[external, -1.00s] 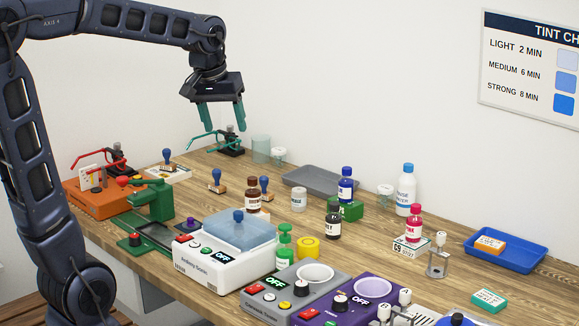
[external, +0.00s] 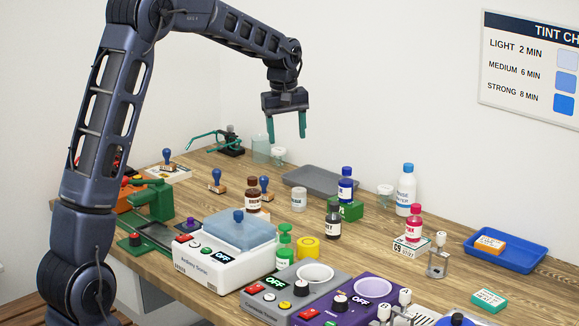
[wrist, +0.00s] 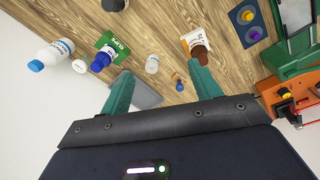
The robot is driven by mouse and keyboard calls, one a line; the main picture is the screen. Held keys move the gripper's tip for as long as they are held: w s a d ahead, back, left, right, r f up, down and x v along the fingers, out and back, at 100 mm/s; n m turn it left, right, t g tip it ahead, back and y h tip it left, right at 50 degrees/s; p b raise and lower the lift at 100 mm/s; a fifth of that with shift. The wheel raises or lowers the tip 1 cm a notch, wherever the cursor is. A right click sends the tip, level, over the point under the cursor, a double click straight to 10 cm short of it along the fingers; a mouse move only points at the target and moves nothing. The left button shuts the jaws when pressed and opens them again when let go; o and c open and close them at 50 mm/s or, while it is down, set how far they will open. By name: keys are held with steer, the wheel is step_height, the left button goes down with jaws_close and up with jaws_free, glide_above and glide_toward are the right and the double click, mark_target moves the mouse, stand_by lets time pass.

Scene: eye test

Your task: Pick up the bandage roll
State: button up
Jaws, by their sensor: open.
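I cannot pick out a bandage roll for certain. A small white cylinder with a label (external: 299,200) stands mid-table in the external view, and its label is too small to read. A similar white cylinder shows in the wrist view (wrist: 152,64), between my fingertips in the picture. A squat yellow round thing (external: 308,248) stands behind the grey device; I cannot tell what it is. My gripper (external: 287,138) is open and empty, pointing down high above the back of the table. Its two green fingers are apart in the wrist view (wrist: 160,68).
A grey tray (external: 318,181) lies below and right of my gripper. Brown (external: 253,196), blue (external: 345,187), black (external: 333,223), pink (external: 413,226) and white (external: 405,192) bottles stand around. White (external: 220,266), grey (external: 330,284) and purple (external: 335,312) devices fill the front. A blue tray (external: 520,257) is at right.

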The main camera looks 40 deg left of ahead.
mark_target(300, 190)
steer(key=w+a+f+n, duration=0.1)
steer(key=w+f, duration=0.2)
steer(key=f, duration=0.1)
steer(key=w+a+f+n, duration=0.1)
steer(key=w+a+f, duration=0.1)
steer(key=w+f, duration=0.2)
steer(key=w+a+f+n+g, duration=0.1)
steer(key=w+a+f, duration=0.1)
steer(key=f, duration=0.3)
steer(key=shift+w+a+f+n, duration=0.15)
steer(key=shift+w+n, duration=0.15)
steer(key=shift+w, duration=0.4)
steer(key=shift+w+f, duration=0.2)
steer(key=shift+f, duration=5.2)
steer(key=c, duration=1.1)
steer(key=shift+o, duration=0.2)
steer(key=shift+r, duration=0.1)
